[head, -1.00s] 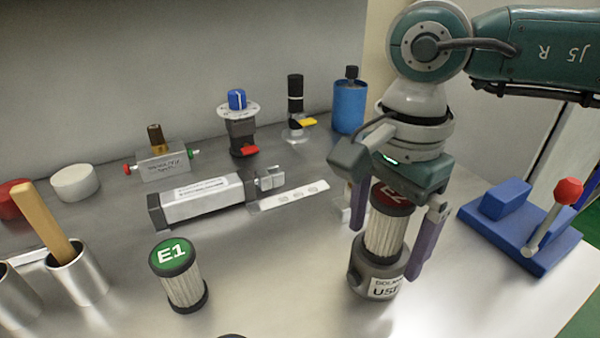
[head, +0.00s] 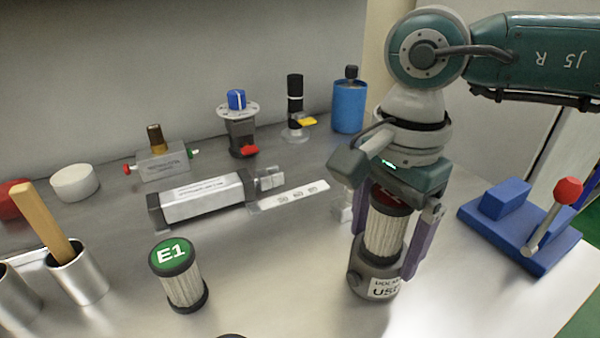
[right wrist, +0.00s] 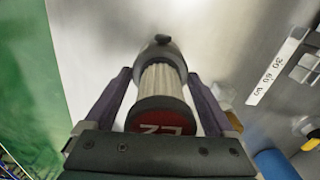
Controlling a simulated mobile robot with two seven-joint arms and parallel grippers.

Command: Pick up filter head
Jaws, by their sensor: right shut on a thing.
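A dark grey filter head (head: 364,284) with a white label stands on the bench. A pleated filter cartridge (head: 385,232) with a dark red cap rises from it; the cap, lettered E2, is partly hidden by my gripper in the head view. My right gripper (head: 382,262) points down over the cartridge with one purple finger on each side, shut on the filter head. In the right wrist view the fingers flank the cartridge (right wrist: 160,82), and the filter head (right wrist: 158,50) lies at their tips. My left gripper is not in view.
A second cartridge with a green E1 cap (head: 180,278) stands to the left. A grey cylinder (head: 203,198) lies behind, with a white strip (head: 290,194) beside it. A blue fixture with a red-knobbed lever (head: 520,225) stands at right. A blue bottle (head: 349,106) is behind.

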